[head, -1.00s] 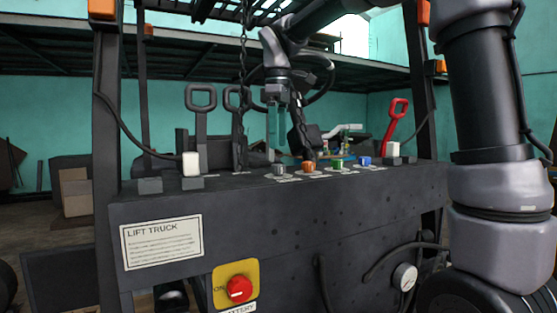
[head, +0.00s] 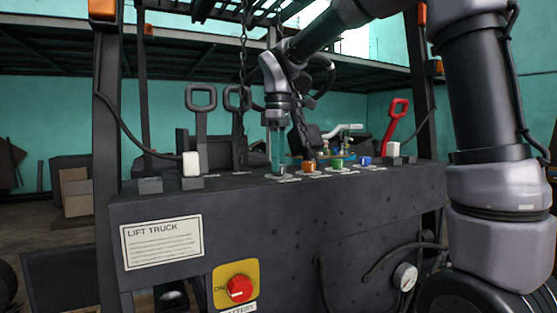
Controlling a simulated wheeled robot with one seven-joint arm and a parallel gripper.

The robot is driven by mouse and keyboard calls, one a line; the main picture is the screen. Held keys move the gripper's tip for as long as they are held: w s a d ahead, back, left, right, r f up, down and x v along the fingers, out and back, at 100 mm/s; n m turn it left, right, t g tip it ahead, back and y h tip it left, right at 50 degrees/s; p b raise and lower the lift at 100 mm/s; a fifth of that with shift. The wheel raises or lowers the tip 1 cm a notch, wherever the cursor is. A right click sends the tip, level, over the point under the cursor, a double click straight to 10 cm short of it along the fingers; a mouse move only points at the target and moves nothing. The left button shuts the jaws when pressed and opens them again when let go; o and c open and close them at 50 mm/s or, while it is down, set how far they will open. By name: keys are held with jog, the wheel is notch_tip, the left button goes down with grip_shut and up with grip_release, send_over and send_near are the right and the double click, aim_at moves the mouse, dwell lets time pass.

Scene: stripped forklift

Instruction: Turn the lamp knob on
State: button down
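A row of small knobs stands on the forklift's dark top panel: a grey knob (head: 280,171), an orange knob (head: 308,166), a green knob (head: 338,163) and a blue knob (head: 365,160). Their labels are too small to read, so I cannot tell which one is the lamp knob. My gripper (head: 278,163) points straight down at the grey knob. Its fingers are apart, with teal wall showing between them. The fingertips reach down to the grey knob and partly hide it; I cannot tell whether they touch it.
Black levers (head: 201,128) stand left of my gripper and a red lever (head: 396,124) stands at right. A chain (head: 239,110) hangs left of my gripper. A red battery knob (head: 240,288) on a yellow plate is on the front face. White switches (head: 191,164) sit near the panel ends.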

jog(key=shift+m, duration=0.4)
jog(key=m, duration=0.5)
jog(key=shift+m, duration=0.4)
jog(key=m, duration=0.5)
jog(key=shift+m, duration=0.3)
jog(key=shift+c, duration=1.8)
grip_release()
jog(key=shift+r, duration=0.15)
notch_tip(320, 180, up, 11)
jog(key=shift+f, duration=0.2)
